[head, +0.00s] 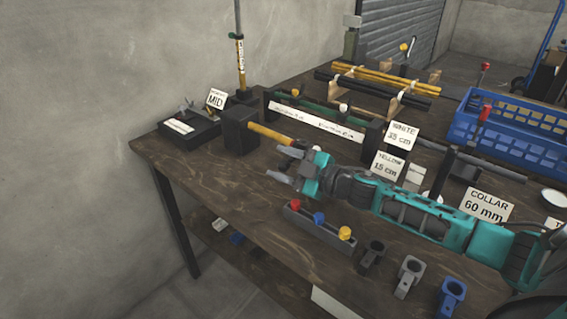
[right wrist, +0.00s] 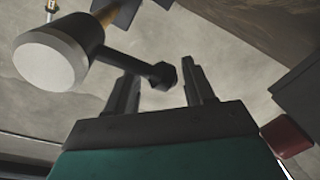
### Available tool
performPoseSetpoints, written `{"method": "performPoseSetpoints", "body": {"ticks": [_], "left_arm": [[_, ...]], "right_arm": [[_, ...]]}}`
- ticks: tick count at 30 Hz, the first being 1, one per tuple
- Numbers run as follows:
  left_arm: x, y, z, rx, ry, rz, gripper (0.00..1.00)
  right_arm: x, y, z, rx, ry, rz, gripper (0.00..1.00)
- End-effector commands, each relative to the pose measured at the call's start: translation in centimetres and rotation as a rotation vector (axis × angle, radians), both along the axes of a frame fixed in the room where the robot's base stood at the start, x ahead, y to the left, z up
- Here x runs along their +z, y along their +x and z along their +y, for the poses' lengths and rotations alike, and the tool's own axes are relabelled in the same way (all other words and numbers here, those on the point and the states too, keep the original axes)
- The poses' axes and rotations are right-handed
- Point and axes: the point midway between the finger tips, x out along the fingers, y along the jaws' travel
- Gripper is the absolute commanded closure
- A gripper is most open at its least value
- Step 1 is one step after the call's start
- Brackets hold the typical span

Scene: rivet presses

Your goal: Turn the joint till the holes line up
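My right gripper (head: 282,165) reaches in from the right over the table, fingers spread and empty. A yellow rod (head: 268,133) sticks out of a dark block (head: 239,131) just beyond the fingers. In the right wrist view my right gripper (right wrist: 160,88) is open. A dark bar with a faceted end knob (right wrist: 163,76) shows between or beyond the fingertips; contact cannot be told. The bar joins a post with a broad white round end (right wrist: 50,62). I cannot tell which part is the joint, and no lined-up holes are visible. My left gripper is out of view.
A block with red, blue and yellow pegs (head: 318,218) and dark, grey and blue sockets (head: 452,292) stand along the front edge. A black box (head: 188,130) is at the left corner. Rod racks (head: 385,85) and a blue crate (head: 510,125) fill the back and right.

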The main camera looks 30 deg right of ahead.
Motion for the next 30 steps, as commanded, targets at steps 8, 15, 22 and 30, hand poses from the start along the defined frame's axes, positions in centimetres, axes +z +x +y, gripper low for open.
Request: {"method": "performPoseSetpoints", "body": {"ticks": [8,15,22,30], "left_arm": [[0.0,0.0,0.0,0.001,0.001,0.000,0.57],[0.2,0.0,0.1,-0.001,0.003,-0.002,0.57],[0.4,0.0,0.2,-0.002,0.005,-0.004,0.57],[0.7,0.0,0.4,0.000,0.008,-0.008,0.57]], "right_arm": [[0.1,-0.5,-0.2,0.001,0.000,-0.002,0.47],[0.2,-3.2,-1.4,0.000,-0.001,0.001,0.47],[0.4,-6.1,-2.8,0.000,0.000,0.002,0.47],[0.7,-9.4,-4.3,0.000,0.000,0.002,0.47]]}}
